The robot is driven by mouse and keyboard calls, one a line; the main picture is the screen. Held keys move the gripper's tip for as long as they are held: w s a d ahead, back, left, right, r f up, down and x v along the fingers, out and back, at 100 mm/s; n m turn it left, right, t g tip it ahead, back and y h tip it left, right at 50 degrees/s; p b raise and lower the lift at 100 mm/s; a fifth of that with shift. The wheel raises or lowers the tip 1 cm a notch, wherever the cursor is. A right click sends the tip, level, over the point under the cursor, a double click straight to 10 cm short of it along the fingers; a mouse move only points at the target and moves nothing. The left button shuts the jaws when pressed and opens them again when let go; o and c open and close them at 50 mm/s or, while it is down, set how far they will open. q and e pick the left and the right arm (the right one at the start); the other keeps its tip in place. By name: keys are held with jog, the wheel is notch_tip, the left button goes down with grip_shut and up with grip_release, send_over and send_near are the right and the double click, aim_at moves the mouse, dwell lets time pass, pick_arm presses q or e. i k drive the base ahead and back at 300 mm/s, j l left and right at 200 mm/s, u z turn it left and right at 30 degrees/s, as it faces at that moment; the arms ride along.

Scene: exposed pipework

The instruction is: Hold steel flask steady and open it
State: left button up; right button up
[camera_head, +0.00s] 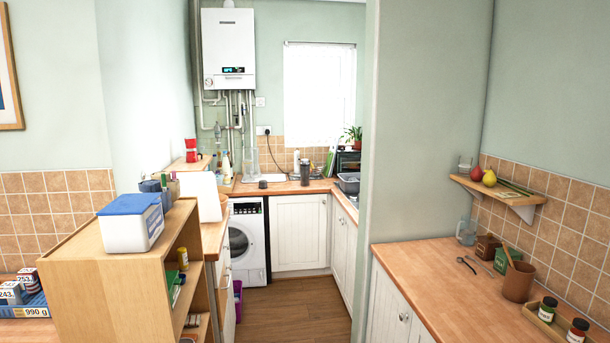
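A dark grey upright cylinder (305,173), which looks like the steel flask, stands on the far wooden counter (283,188) near the corner, below the window. It is small in view, and I cannot make out its lid clearly. Neither of my grippers shows in the head view, and nothing is seen touching the cylinder.
A wooden shelf unit (110,290) with a blue-lidded tub (132,224) stands at left front. A pillar (410,130) and a right counter (420,262) with jars and a brown pot (518,283) flank the passage. The wooden floor (295,310) between is clear up to the washing machine (248,242).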

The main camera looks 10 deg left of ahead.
aim_at(304, 166)
jog(key=u, duration=0.3)
jog(key=i, duration=4.65)
jog(key=i+j+z, duration=0.15)
jog(key=i+z, duration=0.3)
jog(key=i+j+z, duration=0.85)
jog(key=i+l, duration=0.1)
